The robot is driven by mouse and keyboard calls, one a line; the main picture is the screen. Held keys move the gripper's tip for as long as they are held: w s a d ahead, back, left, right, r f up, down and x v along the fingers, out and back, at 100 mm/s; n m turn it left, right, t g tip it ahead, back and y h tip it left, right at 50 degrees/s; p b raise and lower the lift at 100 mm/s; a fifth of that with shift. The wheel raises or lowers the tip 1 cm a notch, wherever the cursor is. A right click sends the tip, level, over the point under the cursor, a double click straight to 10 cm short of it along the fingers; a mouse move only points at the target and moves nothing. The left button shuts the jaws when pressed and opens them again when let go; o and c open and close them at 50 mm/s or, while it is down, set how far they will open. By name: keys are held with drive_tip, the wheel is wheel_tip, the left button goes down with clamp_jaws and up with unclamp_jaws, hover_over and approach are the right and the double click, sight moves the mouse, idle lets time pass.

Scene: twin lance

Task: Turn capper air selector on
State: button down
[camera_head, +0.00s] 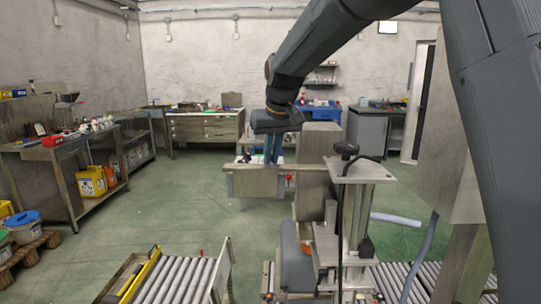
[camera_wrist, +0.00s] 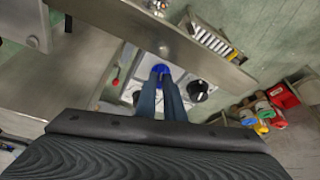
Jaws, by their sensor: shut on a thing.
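My gripper (camera_wrist: 161,76) points down at a pale panel (camera_wrist: 205,68) in the wrist view. Its two blue-grey fingers are closed on a blue knob (camera_wrist: 161,69), whose far part shows at the fingertips. No label is readable, so I cannot tell from markings which selector this is or how it is set. A black round knob (camera_wrist: 198,91) sits just right of the fingers. A small red part (camera_wrist: 115,83) is to their left. In the head view my gripper (camera_head: 272,162) is down behind a metal plate, which hides the knob.
A metal bar (camera_wrist: 165,40) crosses just beyond the fingers in the wrist view. In the head view a capping machine (camera_head: 350,215) with a black cable stands right of the gripper. Roller conveyors (camera_head: 180,280) lie in front. Green floor is open to the left.

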drive_tip(key=shift+d+n+y, duration=0.1)
drive_tip(key=shift+n+y, duration=0.2)
drive_tip(key=shift+n, duration=0.5)
drive_tip(key=c, duration=1.9)
unclamp_jaws()
drive_tip(key=shift+g, duration=0.3)
drive_tip(key=shift+o, duration=0.2)
drive_tip(key=b+v, duration=0.1)
drive_tip(key=v, duration=0.6)
drive_tip(key=shift+d+r, duration=0.15)
drive_tip(key=shift+r, duration=0.2)
drive_tip(key=shift+s, duration=0.1)
